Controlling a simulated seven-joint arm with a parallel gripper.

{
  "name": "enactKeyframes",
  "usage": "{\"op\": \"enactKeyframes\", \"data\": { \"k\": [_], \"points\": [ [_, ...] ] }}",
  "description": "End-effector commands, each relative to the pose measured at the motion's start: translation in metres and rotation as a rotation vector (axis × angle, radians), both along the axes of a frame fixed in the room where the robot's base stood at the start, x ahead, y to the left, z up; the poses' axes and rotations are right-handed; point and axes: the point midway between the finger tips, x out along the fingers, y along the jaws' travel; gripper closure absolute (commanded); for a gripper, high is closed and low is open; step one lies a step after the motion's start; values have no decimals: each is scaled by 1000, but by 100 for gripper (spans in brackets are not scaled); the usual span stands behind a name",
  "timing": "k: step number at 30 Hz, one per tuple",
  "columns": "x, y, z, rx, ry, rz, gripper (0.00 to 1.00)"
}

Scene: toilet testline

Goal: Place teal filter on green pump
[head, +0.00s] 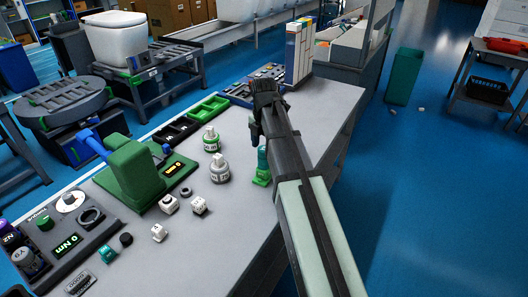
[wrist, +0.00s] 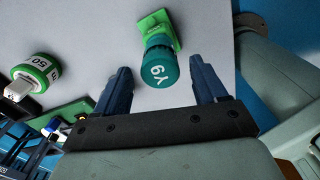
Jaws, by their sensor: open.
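A teal cylinder (head: 262,157), which looks like the teal filter, stands upright by the right edge of the grey table. Its teal top, with pale characters, also shows in the wrist view (wrist: 159,68). A bright green block (wrist: 156,24) is at its foot; I cannot tell if this block is the green pump. My gripper (wrist: 160,64) is open, with one finger on each side of the teal top; contact is not clear. In the head view my gripper (head: 257,130) is just above the cylinder and partly hidden by my arm.
A large green device (head: 137,172) with a blue handle stands at the left. White-and-green round parts (head: 219,168) and small white cubes (head: 199,205) lie mid-table. Upright binders (head: 299,50) stand at the back. The front right tabletop is clear.

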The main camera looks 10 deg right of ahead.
Motion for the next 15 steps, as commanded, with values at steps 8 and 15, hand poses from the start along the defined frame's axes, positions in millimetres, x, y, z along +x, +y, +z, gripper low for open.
{"op": "enactKeyframes", "data": {
  "k": [8,15],
  "points": [
    [1,0,47,0,-2,0,29],
    [1,0,74,0,-1,0,29]
  ]
}}
